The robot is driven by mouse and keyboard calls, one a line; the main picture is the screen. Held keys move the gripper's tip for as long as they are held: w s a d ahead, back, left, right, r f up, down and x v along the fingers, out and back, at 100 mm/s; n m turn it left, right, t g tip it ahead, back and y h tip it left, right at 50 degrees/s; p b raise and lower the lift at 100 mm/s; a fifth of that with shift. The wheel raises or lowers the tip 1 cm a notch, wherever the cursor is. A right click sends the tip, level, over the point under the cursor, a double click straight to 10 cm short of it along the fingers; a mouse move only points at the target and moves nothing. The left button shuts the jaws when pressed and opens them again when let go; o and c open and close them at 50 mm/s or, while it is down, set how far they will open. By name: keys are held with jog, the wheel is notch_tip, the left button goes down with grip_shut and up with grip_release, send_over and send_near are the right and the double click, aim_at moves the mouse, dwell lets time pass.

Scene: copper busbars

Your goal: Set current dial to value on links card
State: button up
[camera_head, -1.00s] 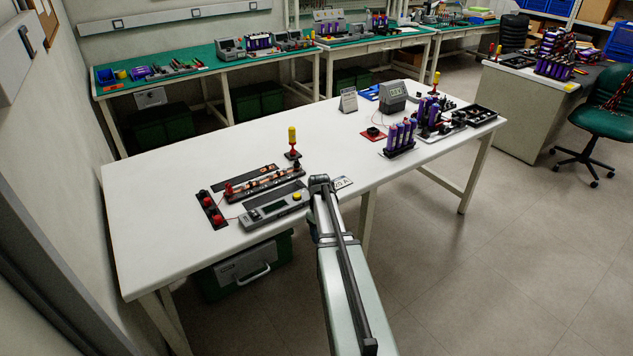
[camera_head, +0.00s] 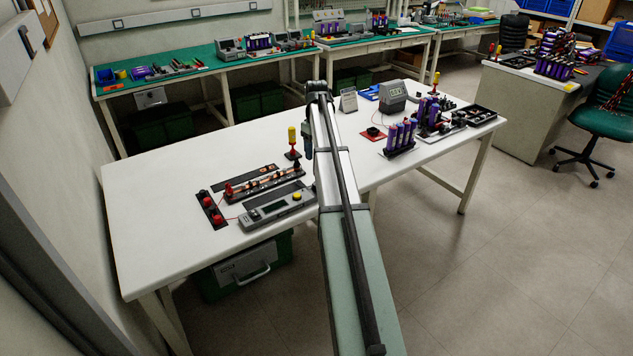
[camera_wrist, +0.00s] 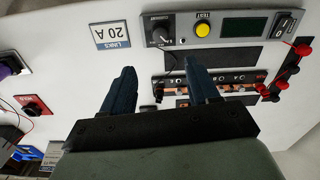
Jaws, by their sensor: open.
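The grey tester (camera_head: 268,209) lies on the white table, and it also shows upside down along the top of the wrist view (camera_wrist: 222,42). Its black current dial (camera_wrist: 160,34) sits beside the yellow TEST button (camera_wrist: 203,29); the exact dial setting is too small to read. The links card (camera_wrist: 112,35) reads "LINKS 20 A" and lies just left of the tester in the wrist view; my arm hides it in the head view. My gripper (camera_wrist: 160,80) is open and empty, its two dark blue fingers apart, above the table and clear of the dial.
Copper links (camera_head: 265,182) on black bases and a strip with red terminals (camera_head: 211,209) lie beside the tester. A yellow-topped post (camera_head: 292,140) stands behind them. Purple cells (camera_head: 400,137) and a grey meter (camera_head: 392,95) stand at the right. The table's left side is clear.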

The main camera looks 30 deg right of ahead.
notch_tip(320, 180, down, 14)
jog(key=shift+r, duration=0.2)
dwell(0.4)
jog(key=c, duration=1)
jog(key=shift+c, duration=0.2)
